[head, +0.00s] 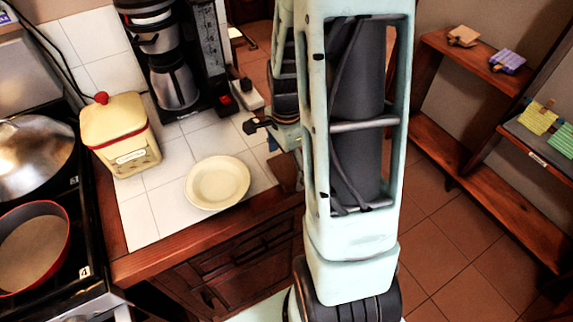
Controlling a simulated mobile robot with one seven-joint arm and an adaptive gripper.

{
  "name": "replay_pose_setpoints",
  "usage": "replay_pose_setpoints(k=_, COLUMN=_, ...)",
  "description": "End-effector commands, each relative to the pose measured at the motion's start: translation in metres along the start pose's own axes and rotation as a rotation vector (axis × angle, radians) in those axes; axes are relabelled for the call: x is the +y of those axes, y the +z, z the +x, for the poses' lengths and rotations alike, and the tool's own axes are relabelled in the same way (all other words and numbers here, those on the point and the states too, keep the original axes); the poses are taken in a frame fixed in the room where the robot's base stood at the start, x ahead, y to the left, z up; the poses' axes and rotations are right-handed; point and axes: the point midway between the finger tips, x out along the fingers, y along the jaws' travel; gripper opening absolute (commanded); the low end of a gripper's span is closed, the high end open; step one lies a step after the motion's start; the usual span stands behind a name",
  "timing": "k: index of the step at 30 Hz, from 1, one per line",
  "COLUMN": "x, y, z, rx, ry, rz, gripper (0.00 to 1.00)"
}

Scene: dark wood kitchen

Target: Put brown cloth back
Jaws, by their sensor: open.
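A small folded tan-brown cloth (463,36) lies on the upper wooden shelf (436,43) at the top right. It is the only brown cloth that I can make out. My gripper (256,125) shows as a small dark shape at the left of my arm, over the right edge of the tiled counter, and is partly hidden by my arm. It is open, far from the tan-brown cloth, and I see nothing held in it.
A purple cloth (508,61) and yellow-green cloths (538,117) lie on the shelves. A cream plate (217,182), yellow canister (121,135) and coffee maker (175,70) stand on the counter. Pans sit on the stove at left. Tiled floor (455,225) is clear at right.

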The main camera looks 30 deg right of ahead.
Motion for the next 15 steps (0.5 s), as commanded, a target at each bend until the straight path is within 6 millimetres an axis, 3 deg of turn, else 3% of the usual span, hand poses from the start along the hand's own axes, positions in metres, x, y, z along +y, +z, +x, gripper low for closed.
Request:
replay_pose_setpoints(k=7, x=-0.001, y=-0.001, z=-0.014, rx=0.002, ry=-0.004, rz=0.000, gripper=0.96)
replay_pose_setpoints(k=15, x=-0.001, y=0.000, z=-0.070, rx=0.002, ry=-0.007, rz=0.000, gripper=0.96)
